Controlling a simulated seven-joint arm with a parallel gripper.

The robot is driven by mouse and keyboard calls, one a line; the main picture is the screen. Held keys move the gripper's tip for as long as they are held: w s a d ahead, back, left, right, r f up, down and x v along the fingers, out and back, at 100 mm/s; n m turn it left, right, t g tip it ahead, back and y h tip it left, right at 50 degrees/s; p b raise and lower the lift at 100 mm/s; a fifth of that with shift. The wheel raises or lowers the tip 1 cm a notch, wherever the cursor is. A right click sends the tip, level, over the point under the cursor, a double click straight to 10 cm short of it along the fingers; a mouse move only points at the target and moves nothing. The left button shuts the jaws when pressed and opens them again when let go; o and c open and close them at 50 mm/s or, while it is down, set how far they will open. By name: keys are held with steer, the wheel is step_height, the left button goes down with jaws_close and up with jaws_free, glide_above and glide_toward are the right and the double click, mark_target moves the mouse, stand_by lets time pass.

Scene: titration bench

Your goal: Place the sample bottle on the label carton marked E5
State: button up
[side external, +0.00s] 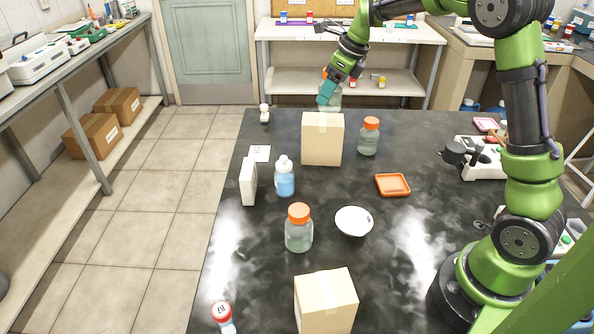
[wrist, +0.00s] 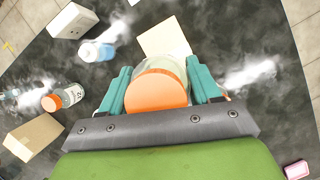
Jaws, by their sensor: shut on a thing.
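My gripper (side external: 328,92) is at the far end of the black bench, its teal fingers shut on a clear bottle with an orange cap (wrist: 157,92). In the side view the bottle's clear body (side external: 331,104) shows below the fingers, behind a cardboard carton (side external: 322,140). In the wrist view a pale carton top (wrist: 165,36) shows just past the bottle. A second carton (side external: 325,303) stands at the near edge; it appears at the left of the wrist view (wrist: 33,138). I cannot read E5 on either carton. The bottle's base is partly hidden, so contact below it is unclear.
Similar orange-capped bottles stand right of the far carton (side external: 368,137) and mid-bench (side external: 299,230). A blue wash bottle (side external: 284,180), white box (side external: 248,181), white bowl (side external: 354,221) and orange tray (side external: 393,185) are nearby.

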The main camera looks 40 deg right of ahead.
steer(key=shift+w+d, duration=0.25)
steer(key=shift+w, duration=0.95)
steer(key=shift+f, duration=1.8)
steer(key=shift+f, duration=0.2)
steer(key=o, duration=1.3)
steer(key=shift+r, duration=0.1)
